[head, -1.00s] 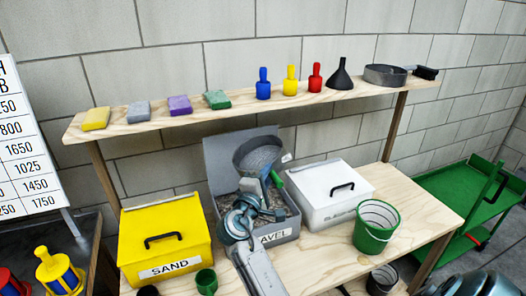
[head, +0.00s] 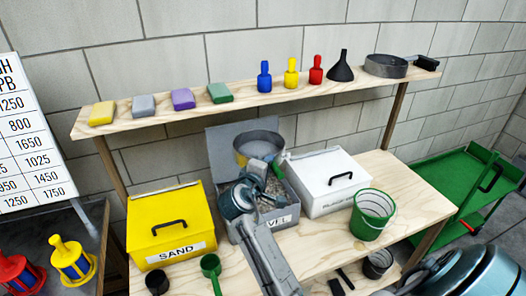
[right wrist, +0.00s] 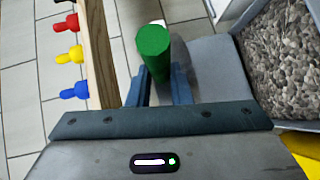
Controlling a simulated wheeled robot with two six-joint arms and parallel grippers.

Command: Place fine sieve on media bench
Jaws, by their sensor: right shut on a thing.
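The fine sieve (head: 258,141) is a grey round pan with a mesh floor and a green handle. It is held up in front of the open lid of the gravel bin. My right gripper (head: 267,172) is shut on its handle. In the right wrist view the green handle (right wrist: 153,52) stands between the two fingers, and the pan is not clearly seen. The media bench (head: 412,187) is a light wooden bench with bare top at its right and front. My left gripper is out of view.
A yellow sand bin (head: 170,232), the grey gravel bin (head: 284,228), a white bin (head: 325,192) and a green bucket (head: 371,217) stand on the bench. The shelf (head: 236,100) above holds sponges, bottles, a funnel and a black-handled sieve (head: 386,66). A green cart (head: 462,185) is at right.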

